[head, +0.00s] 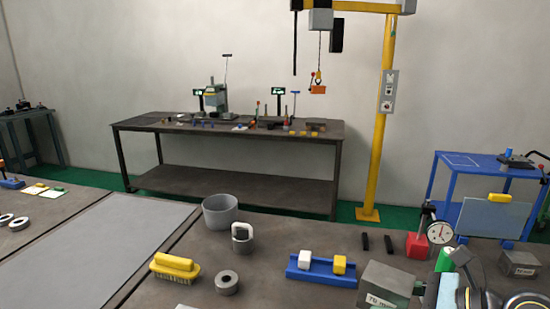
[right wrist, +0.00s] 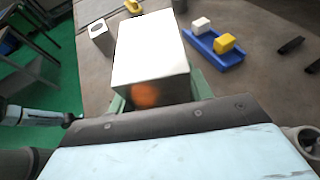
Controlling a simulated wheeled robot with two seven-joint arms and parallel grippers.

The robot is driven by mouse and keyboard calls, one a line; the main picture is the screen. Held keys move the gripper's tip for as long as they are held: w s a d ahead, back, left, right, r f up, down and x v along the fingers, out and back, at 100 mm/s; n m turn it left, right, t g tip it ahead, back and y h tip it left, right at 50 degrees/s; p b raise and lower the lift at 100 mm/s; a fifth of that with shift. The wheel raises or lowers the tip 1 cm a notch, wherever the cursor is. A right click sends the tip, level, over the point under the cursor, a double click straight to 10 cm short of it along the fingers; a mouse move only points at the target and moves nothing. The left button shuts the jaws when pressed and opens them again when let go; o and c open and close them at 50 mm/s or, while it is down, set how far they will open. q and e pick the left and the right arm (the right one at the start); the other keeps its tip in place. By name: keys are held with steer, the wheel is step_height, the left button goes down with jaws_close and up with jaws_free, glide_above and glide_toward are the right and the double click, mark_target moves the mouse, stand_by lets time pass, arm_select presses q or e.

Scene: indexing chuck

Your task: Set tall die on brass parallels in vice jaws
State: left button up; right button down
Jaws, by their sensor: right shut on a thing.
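A tall grey-green block with lettering that starts like "TD" (head: 385,287) is at the lower right of the head view. I take it as the tall die. In the right wrist view the block (right wrist: 150,55) shows a bright top and an orange blurred spot. My right gripper (head: 446,262) is shut on it, with green finger parts beside it. What looks like the end of my left arm (right wrist: 45,117) is at the wrist view's left edge; its fingers are unclear. I cannot make out vice jaws or brass parallels with certainty.
A blue tray (head: 305,274) holds a white and a yellow block. A yellow brush (head: 175,268), grey ring (head: 227,282), grey bin (head: 220,212), two black bars (head: 388,243), a red block (head: 417,245) and a dial gauge (head: 440,233) stand around. A marked block (head: 518,264) is at far right.

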steer(key=shift+a+f+t, duration=0.15)
steer(key=shift+f+t, duration=0.15)
steer(key=shift+t, duration=0.1)
steer(key=shift+a+f+m+t+h, duration=0.15)
steer(key=shift+m+t+h, duration=0.2)
steer(key=shift+m+h, duration=0.15)
steer(key=shift+a+f+m+t+h, duration=0.15)
steer(key=shift+m+t+h, duration=0.25)
steer(key=shift+m, duration=0.2)
steer(key=shift+d+r+m+t+h, duration=0.1)
steer(key=shift+r+m+t+h, duration=0.05)
steer(key=shift+m+t+h, duration=0.3)
steer(key=shift+d+r+m+t+h, duration=0.1)
steer(key=shift+m+t+h, duration=0.1)
steer(key=shift+m+h, duration=0.35)
steer(key=shift+d+r+m+t+h, duration=0.2)
steer(key=shift+d+m+t+h, duration=0.1)
steer(key=shift+m, duration=0.2)
